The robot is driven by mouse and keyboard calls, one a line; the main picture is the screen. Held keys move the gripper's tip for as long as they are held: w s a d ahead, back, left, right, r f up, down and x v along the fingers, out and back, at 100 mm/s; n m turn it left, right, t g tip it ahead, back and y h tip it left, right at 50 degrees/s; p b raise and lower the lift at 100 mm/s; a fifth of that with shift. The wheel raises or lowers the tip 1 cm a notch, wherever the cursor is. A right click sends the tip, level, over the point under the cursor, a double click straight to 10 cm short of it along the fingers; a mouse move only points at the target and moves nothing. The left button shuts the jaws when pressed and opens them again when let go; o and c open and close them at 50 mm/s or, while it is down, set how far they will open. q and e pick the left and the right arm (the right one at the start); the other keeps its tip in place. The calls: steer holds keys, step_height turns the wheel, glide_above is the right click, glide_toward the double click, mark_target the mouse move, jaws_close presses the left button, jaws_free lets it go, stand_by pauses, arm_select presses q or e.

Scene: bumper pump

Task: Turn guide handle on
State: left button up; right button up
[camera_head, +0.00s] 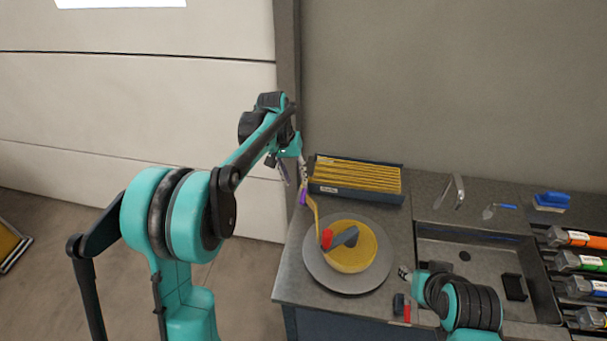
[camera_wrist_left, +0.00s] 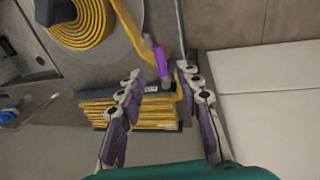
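A dark grey-blue handle (camera_head: 342,238) with a red end (camera_head: 327,239) lies across a coiled yellow strip (camera_head: 352,258) on a round grey plate (camera_head: 318,276); I take it as the guide handle. It is partly in the left wrist view (camera_wrist_left: 50,10). The strip's free end rises from the coil and carries a purple piece (camera_head: 304,193). My left gripper (camera_head: 294,172) is above this end. In the left wrist view my left gripper (camera_wrist_left: 160,74) has its fingers apart, with the purple piece (camera_wrist_left: 162,64) seen between them. My right gripper (camera_head: 404,273) is right of the plate, its fingers too small to read.
A dark box of yellow strips (camera_head: 356,176) stands behind the plate. A sink (camera_head: 465,256) is at right, with a blue brush (camera_head: 551,201) and several coloured tubes (camera_head: 578,238) beyond. A small red-and-dark item (camera_head: 401,308) lies near the front edge.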

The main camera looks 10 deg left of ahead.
mark_target(302, 196)
arm_select(q)
steer(key=f, duration=0.2)
steer(key=w+d+f+b, duration=0.1)
steer(key=f, duration=0.5)
steer(key=shift+w+d+b, duration=0.15)
steer(key=shift+d+b, duration=0.2)
jaws_close()
